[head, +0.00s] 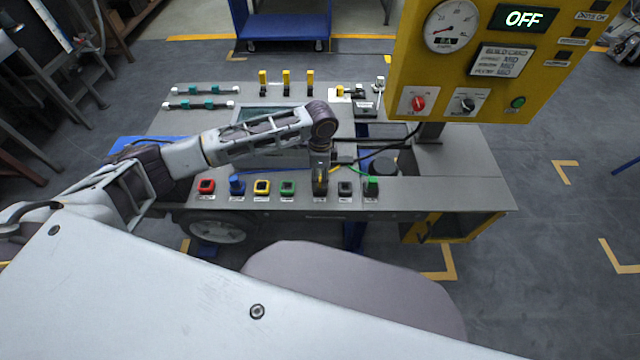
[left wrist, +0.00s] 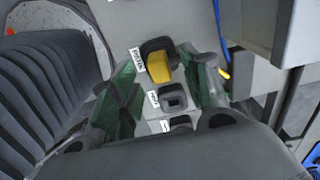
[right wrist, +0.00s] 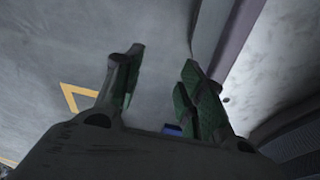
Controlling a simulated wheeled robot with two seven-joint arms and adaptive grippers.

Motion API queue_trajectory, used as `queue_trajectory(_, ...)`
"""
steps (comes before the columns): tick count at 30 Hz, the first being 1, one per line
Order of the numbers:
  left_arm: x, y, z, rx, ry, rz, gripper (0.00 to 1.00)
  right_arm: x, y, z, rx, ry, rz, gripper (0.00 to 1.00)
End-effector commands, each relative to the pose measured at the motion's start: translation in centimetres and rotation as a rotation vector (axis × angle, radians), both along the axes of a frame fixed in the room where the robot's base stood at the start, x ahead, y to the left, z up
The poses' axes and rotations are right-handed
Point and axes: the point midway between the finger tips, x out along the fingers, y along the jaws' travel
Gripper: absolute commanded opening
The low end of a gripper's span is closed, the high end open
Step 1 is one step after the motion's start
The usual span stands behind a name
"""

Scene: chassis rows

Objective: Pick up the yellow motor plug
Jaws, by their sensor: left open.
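The yellow motor plug (left wrist: 158,66) sits upright in a dark socket on the panel, between the two green-padded fingers of my left gripper (left wrist: 157,75) in the left wrist view. The fingers stand apart on either side of it, and I see no firm contact. In the head view my left gripper (head: 320,176) points down over the front socket row and mostly hides the plug. My right gripper (right wrist: 163,62) is open and empty in the right wrist view, with grey floor behind it. It is outside the head view.
An empty dark socket (left wrist: 173,101) is beside the plug. Red (head: 205,186), blue (head: 237,185) and green (head: 371,184) pieces share the front row of the grey bench (head: 460,192). A yellow control box (head: 560,85) reading OFF stands at the right. Cables run behind my gripper.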

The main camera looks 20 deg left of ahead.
Motion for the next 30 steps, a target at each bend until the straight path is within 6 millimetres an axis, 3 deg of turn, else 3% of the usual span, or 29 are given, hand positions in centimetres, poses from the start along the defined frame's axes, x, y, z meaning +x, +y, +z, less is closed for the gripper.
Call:
queue_trajectory(7,-0.1,0.0,-2.4,0.001,0.0,-0.001,0.46,1.3,0.4,0.3,0.005,-0.015,-0.001,0.4)
queue_trajectory(22,-0.1,0.0,-2.5,0.001,0.0,-0.001,0.46,1.0,0.5,0.2,0.006,-0.013,-0.001,0.4)
queue_trajectory(30,-0.1,0.0,-2.5,0.001,-0.001,-0.001,0.14,0.9,0.5,0.2,0.006,-0.011,-0.002,0.4)
